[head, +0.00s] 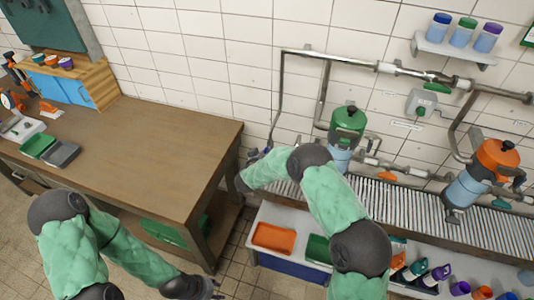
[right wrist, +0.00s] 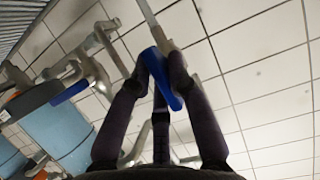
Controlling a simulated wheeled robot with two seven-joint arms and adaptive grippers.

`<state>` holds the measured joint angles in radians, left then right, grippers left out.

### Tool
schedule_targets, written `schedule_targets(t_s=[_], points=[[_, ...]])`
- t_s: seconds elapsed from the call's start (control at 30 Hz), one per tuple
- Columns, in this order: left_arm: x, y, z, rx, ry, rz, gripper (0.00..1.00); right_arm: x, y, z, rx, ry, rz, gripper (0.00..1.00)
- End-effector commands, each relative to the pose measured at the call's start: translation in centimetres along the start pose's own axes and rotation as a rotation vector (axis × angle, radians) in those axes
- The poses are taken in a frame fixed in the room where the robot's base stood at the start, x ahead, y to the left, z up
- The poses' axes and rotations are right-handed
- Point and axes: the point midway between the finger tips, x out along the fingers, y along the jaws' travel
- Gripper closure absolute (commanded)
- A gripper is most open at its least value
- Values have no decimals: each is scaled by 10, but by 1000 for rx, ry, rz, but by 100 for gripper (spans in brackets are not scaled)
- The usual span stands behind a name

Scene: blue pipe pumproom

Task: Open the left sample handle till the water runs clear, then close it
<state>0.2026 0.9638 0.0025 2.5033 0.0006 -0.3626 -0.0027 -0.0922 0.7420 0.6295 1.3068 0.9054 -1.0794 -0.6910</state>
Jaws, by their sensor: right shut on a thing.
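In the right wrist view, the fingers of my right gripper (right wrist: 160,68) are closed around a blue lever handle (right wrist: 164,82), beside a grey metal pipe. A second blue handle (right wrist: 70,92) sits on a grey tap at the left, clear of the fingers. In the head view, my right gripper (head: 254,158) is at the lower end of the leftmost wall pipe (head: 275,115), left of the green-topped filter housing (head: 347,125). My forearm and wrist hide much of that spot. No water stream shows in either view. My left gripper (head: 212,290) is low at the bottom edge, its fingers barely visible.
A wooden workbench (head: 150,135) fills the left. A slatted drain grate (head: 410,215) runs under the pipes. Below it, a shelf holds an orange tray (head: 274,237) and several bottles. An orange-topped filter housing (head: 490,165) is at the right.

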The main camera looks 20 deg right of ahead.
Motion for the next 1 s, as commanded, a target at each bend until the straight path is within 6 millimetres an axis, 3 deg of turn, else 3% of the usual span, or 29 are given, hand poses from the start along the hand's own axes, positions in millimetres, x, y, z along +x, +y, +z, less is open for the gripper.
schedule_targets(t_s=[0.27, 0.3, 0.37, 0.4, 0.77, 1.0], points=[[0, 0, 0, 0, 0, 0, 60, 0, 0, 0, -3, 0, 2, 100], [0, 0, 0, 0, 0, 0, 60, 0, 0, 0, -3, 0, 2, 78], [0, 0, 0, 0, 0, 0, 60, 0, 0, 0, -2, 0, 2, 61], [0, 0, 0, 0, 0, 0, 60, 0, 0, 0, -2, 0, 2, 57], [0, 0, 0, 0, 0, 0, 60, -2, 0, 0, -1, 0, 0, 57], [0, 0, 0, 0, 0, 0, 60, -34, -1, 0, -3, 0, -3, 57]])
